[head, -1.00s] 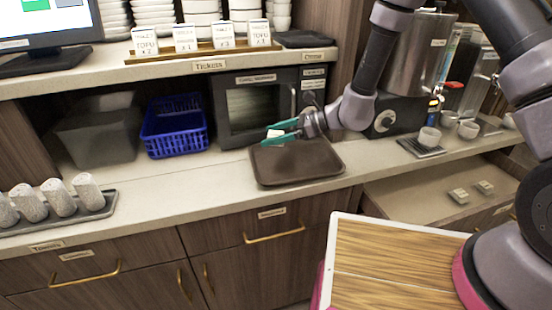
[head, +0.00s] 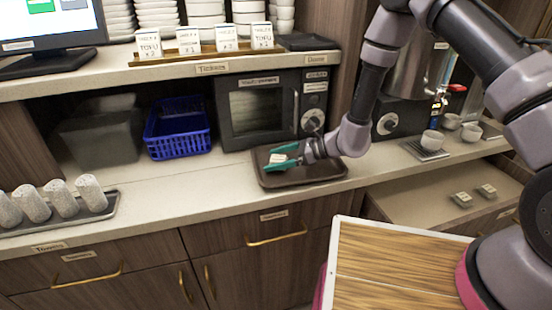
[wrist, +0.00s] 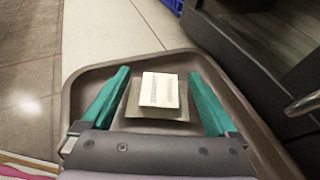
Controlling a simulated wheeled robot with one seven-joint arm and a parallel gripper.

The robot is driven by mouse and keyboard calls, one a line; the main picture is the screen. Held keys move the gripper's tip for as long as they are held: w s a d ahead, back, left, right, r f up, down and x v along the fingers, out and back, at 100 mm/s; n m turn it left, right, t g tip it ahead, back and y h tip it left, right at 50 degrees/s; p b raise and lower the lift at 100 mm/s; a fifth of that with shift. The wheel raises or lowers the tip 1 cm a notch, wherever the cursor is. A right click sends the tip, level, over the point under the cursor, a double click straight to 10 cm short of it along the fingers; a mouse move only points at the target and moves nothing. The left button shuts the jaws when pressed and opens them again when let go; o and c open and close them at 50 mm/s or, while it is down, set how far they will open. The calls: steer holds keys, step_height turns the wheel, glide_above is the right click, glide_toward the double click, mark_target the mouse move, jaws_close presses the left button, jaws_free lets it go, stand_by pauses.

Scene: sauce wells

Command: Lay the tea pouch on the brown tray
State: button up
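The tea pouch (wrist: 158,96) is a small beige packet with a white printed label. In the wrist view it lies flat on the floor of the brown tray (wrist: 88,75), between my teal fingers. My gripper (wrist: 160,98) is open, with a gap between each finger and the pouch. In the head view the pouch (head: 278,158) shows small and pale between the fingers of my gripper (head: 283,158), low over the left part of the brown tray (head: 310,180). The tray sits on the counter in front of the microwave.
A microwave (head: 255,110) stands behind the tray, with a blue basket (head: 178,130) to its left. Rolled towels (head: 62,197) lie on a tray at the far left. Cups (head: 431,142) and a drawer with two small pouches (head: 461,199) are on the right. The counter left of the tray is clear.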

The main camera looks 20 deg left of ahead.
steer(key=shift+d+r, duration=0.1)
steer(key=shift+r, duration=0.1)
steer(key=v, duration=1.1)
steer(key=shift+w+d+r, duration=0.1)
steer(key=shift+d+r, duration=0.1)
steer(key=shift+d, duration=0.15)
steer(key=s+d+r+n+h, duration=0.15)
steer(key=d+r+n, duration=0.3)
steer(key=r, duration=0.55)
steer(key=s+d+r+n+h, duration=0.1)
steer(key=d+r+n+h, duration=0.3)
steer(key=r, duration=0.6)
steer(key=s+d+r+n+t+h, duration=0.2)
steer(key=s+d+r+t+h, duration=0.1)
steer(key=d+r, duration=0.5)
steer(key=s+d+r+n+t+h, duration=0.2)
steer(key=s+d+r+t, duration=0.3)
steer(key=d, duration=1)
step_height(320, 180, up, 3)
steer(key=shift+s+d+r+h, duration=0.1)
steer(key=shift+s+d+h, duration=0.1)
steer(key=shift+s+h, duration=0.6)
steer(key=shift+s+y, duration=0.25)
